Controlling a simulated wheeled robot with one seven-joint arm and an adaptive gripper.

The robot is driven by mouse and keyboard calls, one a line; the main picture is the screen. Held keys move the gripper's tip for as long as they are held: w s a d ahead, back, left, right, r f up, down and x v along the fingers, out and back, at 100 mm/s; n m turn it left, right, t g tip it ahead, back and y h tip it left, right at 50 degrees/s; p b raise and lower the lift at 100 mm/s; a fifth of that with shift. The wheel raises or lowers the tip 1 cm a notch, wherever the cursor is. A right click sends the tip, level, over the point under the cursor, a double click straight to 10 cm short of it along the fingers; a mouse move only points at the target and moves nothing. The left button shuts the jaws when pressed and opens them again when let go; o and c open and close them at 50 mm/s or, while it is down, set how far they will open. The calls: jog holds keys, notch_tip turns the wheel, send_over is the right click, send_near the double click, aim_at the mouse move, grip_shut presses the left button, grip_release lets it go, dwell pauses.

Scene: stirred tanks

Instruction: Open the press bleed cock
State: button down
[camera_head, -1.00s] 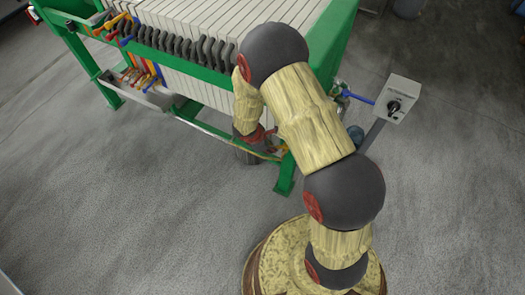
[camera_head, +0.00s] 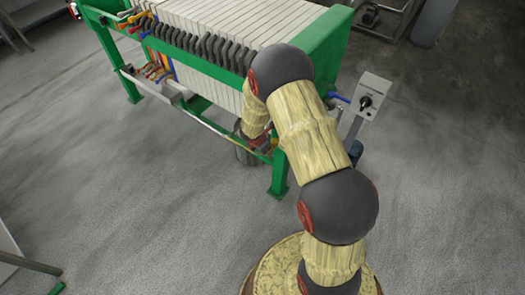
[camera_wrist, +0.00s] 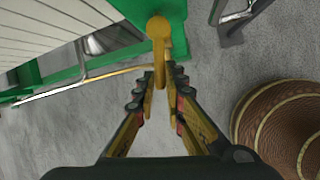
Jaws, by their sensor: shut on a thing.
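A yellow lever handle (camera_wrist: 158,42), which looks like the bleed cock's, shows in the wrist view on the green press frame (camera_wrist: 135,12). Its round boss is at the top and its arm points down the picture, towards my gripper. My gripper (camera_wrist: 162,78) is shut on the lever's lower end, with one finger on each side. In the head view the green filter press (camera_head: 322,42) stands at the upper middle. My arm covers part of its near corner, and the fingertips and lever cannot be made out clearly there.
Several coloured levers (camera_head: 158,70) sit along the press's left side. A grey control box (camera_head: 372,92) on a post and a blue handle (camera_head: 338,97) are right of my arm. A rail (camera_wrist: 90,84) runs along the press. Open floor (camera_head: 130,200) lies in front.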

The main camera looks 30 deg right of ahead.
dwell(0.4)
jog(key=c, duration=1.8)
grip_release()
jog(key=shift+c, duration=0.2)
jog(key=v, duration=1.2)
jog(key=shift+s+d, duration=0.1)
jog(key=shift+s, duration=0.05)
